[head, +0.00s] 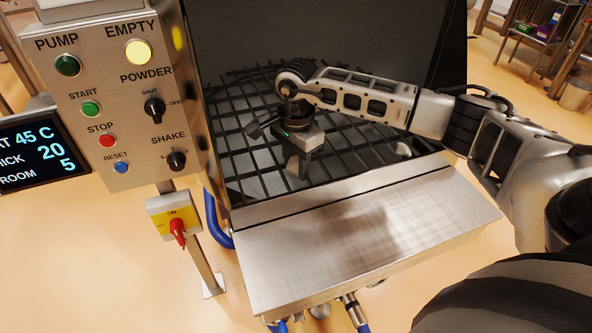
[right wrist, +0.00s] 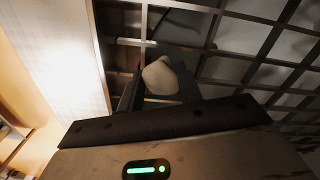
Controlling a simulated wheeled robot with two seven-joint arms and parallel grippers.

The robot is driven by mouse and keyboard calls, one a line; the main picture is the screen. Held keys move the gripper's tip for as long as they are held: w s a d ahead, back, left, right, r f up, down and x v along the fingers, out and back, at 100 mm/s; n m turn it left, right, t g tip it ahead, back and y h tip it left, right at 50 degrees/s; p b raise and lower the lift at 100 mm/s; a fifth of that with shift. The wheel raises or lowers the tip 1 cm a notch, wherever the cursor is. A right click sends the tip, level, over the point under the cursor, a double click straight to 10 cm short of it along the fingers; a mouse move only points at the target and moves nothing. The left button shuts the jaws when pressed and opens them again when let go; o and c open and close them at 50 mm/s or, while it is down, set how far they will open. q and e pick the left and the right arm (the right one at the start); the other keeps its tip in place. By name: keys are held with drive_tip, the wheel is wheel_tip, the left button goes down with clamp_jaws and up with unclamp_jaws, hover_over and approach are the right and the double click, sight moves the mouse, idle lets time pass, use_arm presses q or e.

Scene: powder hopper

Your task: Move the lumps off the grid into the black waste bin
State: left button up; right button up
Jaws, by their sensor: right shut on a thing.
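The dark grid (head: 250,150) of crossing bars lies in the open hopper mouth. My right gripper (head: 303,170) is over the front part of the grid, pointing down. In the right wrist view, its two fingers are on either side of a pale rounded lump (right wrist: 158,76), and the gripper is shut on it. The lump partly shows beside the finger in the head view (head: 293,163). The black waste bin cannot be made out. My left gripper is not in view.
A steel ledge (head: 360,235) runs along the hopper's front, and a dark panel (head: 330,35) stands behind the grid. A control panel (head: 120,100) with buttons and knobs stands at left, above a yellow box with a red switch (head: 177,230).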

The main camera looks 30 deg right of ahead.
sight(296, 162)
wheel_tip(296, 162, up, 8)
drive_tip(key=shift+f, duration=0.15)
